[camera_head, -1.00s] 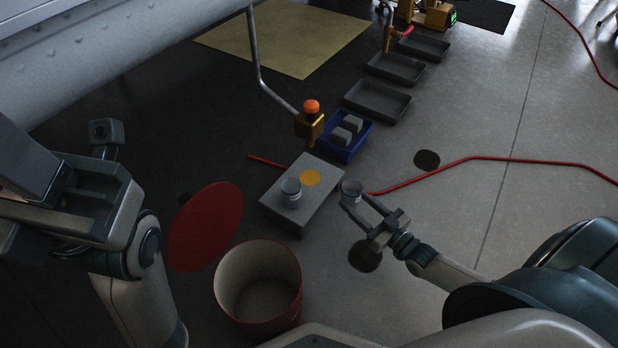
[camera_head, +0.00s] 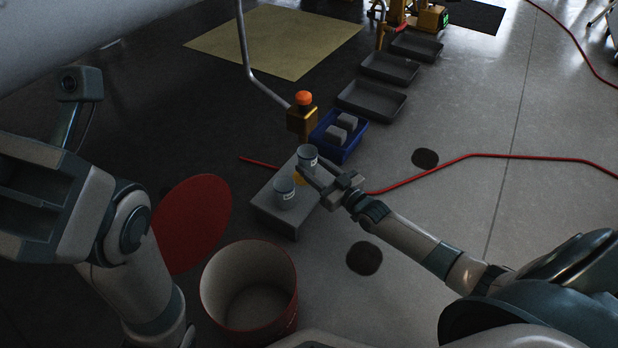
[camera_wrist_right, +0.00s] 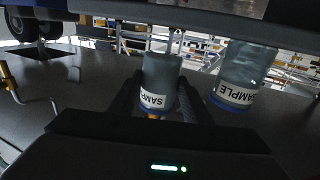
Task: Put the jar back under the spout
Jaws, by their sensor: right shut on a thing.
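My right gripper (camera_head: 313,171) is shut on a clear grey-blue jar (camera_head: 308,154) with a white label. The jar is upright over the far part of a low grey stand (camera_head: 271,216). I cannot tell if the jar touches the stand. The brass spout (camera_head: 301,121) with an orange knob is just behind and above the jar in the picture. My left gripper is out of view.
A blue crate (camera_head: 340,146) with grey blocks is behind. A red-rimmed bin (camera_head: 292,318) and red disc (camera_head: 195,222) lie nearer. A red hose (camera_head: 420,178) crosses the floor.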

